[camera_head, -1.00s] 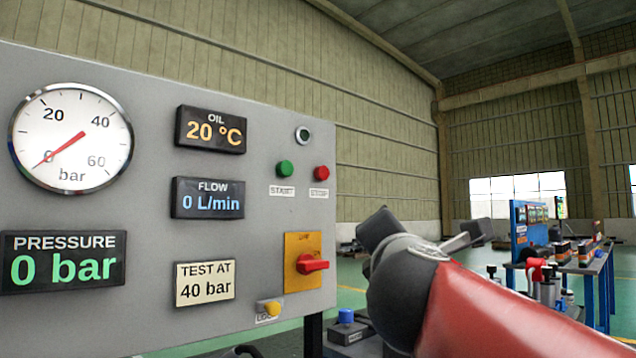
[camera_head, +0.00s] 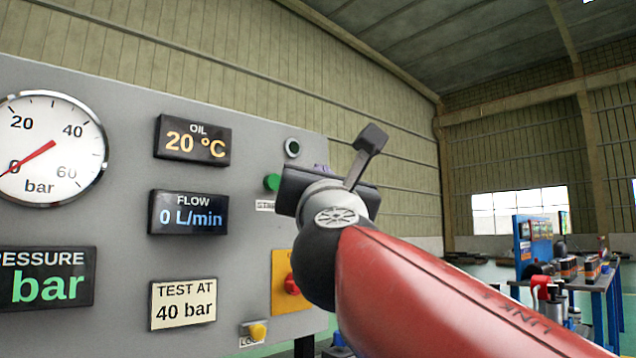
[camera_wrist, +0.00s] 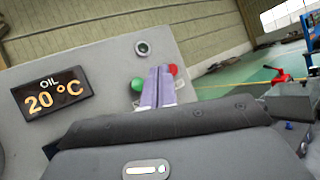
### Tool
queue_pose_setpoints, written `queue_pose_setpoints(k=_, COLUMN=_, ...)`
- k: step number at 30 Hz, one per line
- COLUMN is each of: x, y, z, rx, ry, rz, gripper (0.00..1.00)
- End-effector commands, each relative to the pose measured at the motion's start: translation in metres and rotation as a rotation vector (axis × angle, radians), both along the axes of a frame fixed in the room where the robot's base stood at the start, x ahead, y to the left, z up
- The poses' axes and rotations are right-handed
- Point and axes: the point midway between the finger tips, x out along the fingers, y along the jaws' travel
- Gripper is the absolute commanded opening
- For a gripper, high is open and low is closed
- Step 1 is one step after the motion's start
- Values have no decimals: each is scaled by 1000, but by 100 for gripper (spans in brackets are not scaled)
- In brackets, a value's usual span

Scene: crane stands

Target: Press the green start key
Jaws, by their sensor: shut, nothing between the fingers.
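The green start key (camera_head: 271,182) is on the grey panel (camera_head: 120,120), left of my wrist in the head view, with its START label partly covered. In the wrist view the green key (camera_wrist: 137,85) shows just left of my gripper (camera_wrist: 159,72). The two purple fingers are together and empty, pointing toward the panel between the green key and the red stop key (camera_wrist: 172,69). The fingers partly cover both keys in that view. In the head view my wrist hides the red key. I cannot tell the gap between fingertips and panel.
The panel also carries a round gauge (camera_head: 50,148), an oil display (camera_head: 192,140), a flow display (camera_head: 187,212), a red rotary switch (camera_head: 291,285) on a yellow plate and a yellow knob (camera_head: 257,331). A blue workbench (camera_head: 600,290) stands far right.

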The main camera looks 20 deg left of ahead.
Motion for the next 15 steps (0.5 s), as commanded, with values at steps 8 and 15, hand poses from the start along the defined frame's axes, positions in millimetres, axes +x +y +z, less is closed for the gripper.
queue_pose_setpoints(k=8, x=15, y=30, z=2, rx=-2, ry=1, rz=1, gripper=0)
queue_pose_setpoints(k=15, x=30, y=58, z=1, rx=-1, ry=2, rz=0, gripper=0)
